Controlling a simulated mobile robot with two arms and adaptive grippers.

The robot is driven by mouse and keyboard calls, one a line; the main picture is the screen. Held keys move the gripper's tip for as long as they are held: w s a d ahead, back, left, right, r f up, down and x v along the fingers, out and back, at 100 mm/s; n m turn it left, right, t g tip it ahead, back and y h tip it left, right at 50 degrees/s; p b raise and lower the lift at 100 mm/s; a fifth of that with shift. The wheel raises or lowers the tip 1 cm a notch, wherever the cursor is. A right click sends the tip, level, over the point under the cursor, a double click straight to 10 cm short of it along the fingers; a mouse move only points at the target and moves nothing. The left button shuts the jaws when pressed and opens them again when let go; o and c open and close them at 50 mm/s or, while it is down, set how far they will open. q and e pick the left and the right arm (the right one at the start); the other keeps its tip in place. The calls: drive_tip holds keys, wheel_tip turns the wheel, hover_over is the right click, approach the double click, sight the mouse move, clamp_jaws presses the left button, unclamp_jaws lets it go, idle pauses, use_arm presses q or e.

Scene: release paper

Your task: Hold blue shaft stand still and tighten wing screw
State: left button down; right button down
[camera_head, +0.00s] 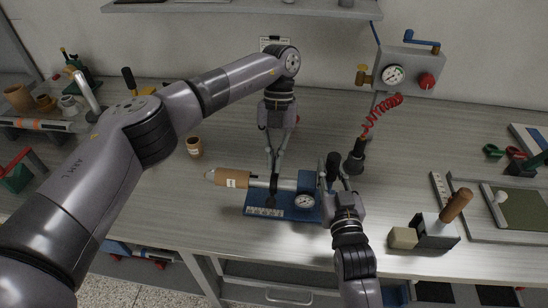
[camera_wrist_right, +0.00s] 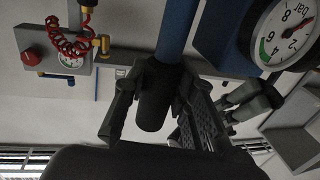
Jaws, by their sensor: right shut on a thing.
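A blue stand (camera_head: 285,214) with a round gauge (camera_head: 304,202) sits near the bench's front edge. A grey shaft with a cork-coloured sleeve (camera_head: 231,179) lies across it, pointing left. My left gripper (camera_head: 272,176) points down at the shaft from behind; its fingers look close together, but whether they grip is unclear. My right gripper (camera_head: 336,180) is at the stand's right end. In the right wrist view, my right gripper (camera_wrist_right: 155,108) is shut on the black grip (camera_wrist_right: 156,96) of a blue rod, beside the gauge (camera_wrist_right: 283,32). I cannot make out the wing screw.
A brown cup (camera_head: 194,147) stands behind the sleeve. A black-and-red air tool (camera_head: 355,157) hangs on a red coiled hose from a wall box (camera_head: 407,70). A block with a wooden handle (camera_head: 436,232) is at right. The bench front left of the stand is clear.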

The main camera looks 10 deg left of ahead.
use_arm(q)
drive_tip(key=m+y, duration=0.1)
drive_tip(key=m, duration=0.2)
drive_tip(key=m+t+y, duration=0.1)
drive_tip(key=m, duration=0.3)
drive_tip(key=shift+d+y, duration=0.2)
drive_tip(key=shift+y, duration=0.2)
drive_tip(key=m+t, duration=0.1)
drive_tip(key=m, duration=0.2)
drive_tip(key=m+t+y, duration=0.1)
drive_tip(key=m, duration=0.2)
drive_tip(key=shift+s+d+m, duration=0.1)
drive_tip(key=shift+s+m, duration=0.05)
drive_tip(key=shift+m, duration=0.25)
drive_tip(key=c, duration=1.8)
unclamp_jaws()
drive_tip(key=v, duration=1.2)
drive_tip(key=shift+d, duration=0.2)
